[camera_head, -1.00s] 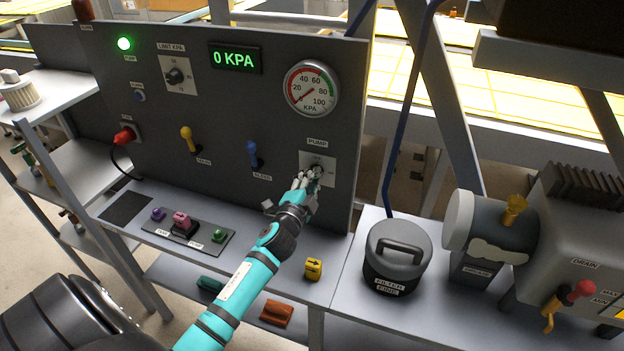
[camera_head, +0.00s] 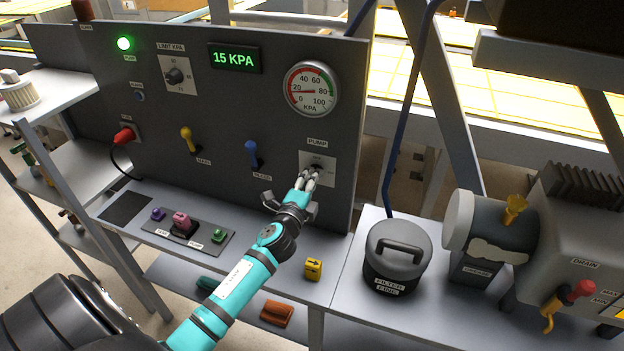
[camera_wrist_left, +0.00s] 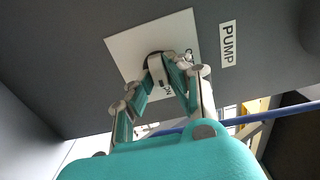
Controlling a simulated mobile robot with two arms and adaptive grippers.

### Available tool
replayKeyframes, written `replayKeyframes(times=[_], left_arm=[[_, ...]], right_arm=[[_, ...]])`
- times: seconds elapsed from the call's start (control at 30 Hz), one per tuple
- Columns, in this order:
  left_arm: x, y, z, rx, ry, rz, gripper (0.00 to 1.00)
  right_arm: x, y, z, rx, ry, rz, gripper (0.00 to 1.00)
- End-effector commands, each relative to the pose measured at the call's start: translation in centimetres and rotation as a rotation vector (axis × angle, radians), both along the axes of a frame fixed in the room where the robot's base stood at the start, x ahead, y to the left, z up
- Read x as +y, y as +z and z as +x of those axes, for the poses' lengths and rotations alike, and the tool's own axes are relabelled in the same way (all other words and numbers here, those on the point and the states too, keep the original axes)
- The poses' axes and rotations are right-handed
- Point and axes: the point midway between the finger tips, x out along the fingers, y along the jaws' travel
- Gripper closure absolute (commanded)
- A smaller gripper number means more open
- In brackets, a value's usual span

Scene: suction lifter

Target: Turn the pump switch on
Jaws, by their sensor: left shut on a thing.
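The pump switch (camera_head: 318,168) is a dark rotary knob on a white plate, under the PUMP label at the lower right of the dark panel. My left gripper (camera_head: 311,178) is at the plate with its fingers closed around the knob. In the left wrist view the fingers (camera_wrist_left: 166,72) grip the knob (camera_wrist_left: 157,60) from both sides and hide part of it and of the plate's lettering. The display (camera_head: 235,58) reads 15 KPA, and the gauge (camera_head: 311,88) needle points near 20. My right gripper is not in view.
Left of the pump plate are a blue bleed lever (camera_head: 252,152) and a yellow lever (camera_head: 187,138). A yellow block (camera_head: 313,269) lies on the shelf below. A black filter canister (camera_head: 397,257) stands to the right of my left arm.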

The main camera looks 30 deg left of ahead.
Motion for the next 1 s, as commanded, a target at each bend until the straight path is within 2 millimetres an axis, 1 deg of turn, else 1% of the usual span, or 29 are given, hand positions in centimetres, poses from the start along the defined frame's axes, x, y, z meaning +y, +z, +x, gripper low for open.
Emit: replayKeyframes(times=[0.27,0.3,0.43,0.47,0.77,0.87,1.0], left_arm=[[-0.1,-0.2,0.0,0.003,-0.001,0.003,1.00],[-0.1,-0.2,0.0,0.004,-0.001,0.003,0.81],[-0.1,-0.1,0.0,0.003,-0.001,0.002,0.64],[0.0,-0.1,0.0,0.003,-0.001,0.002,0.62],[-0.1,-0.1,-0.2,0.001,0.000,0.001,0.62],[-0.3,-0.2,-1.2,0.003,0.000,0.000,0.62],[-1.0,-0.2,-3.8,0.004,-0.001,-0.001,0.62]], right_arm=[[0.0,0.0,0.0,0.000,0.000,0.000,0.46],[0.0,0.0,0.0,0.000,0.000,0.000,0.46],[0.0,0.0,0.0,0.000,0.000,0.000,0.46],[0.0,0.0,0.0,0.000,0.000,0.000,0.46],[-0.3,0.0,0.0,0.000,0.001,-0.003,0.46],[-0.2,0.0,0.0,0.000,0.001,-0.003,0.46],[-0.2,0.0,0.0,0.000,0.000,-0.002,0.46]])
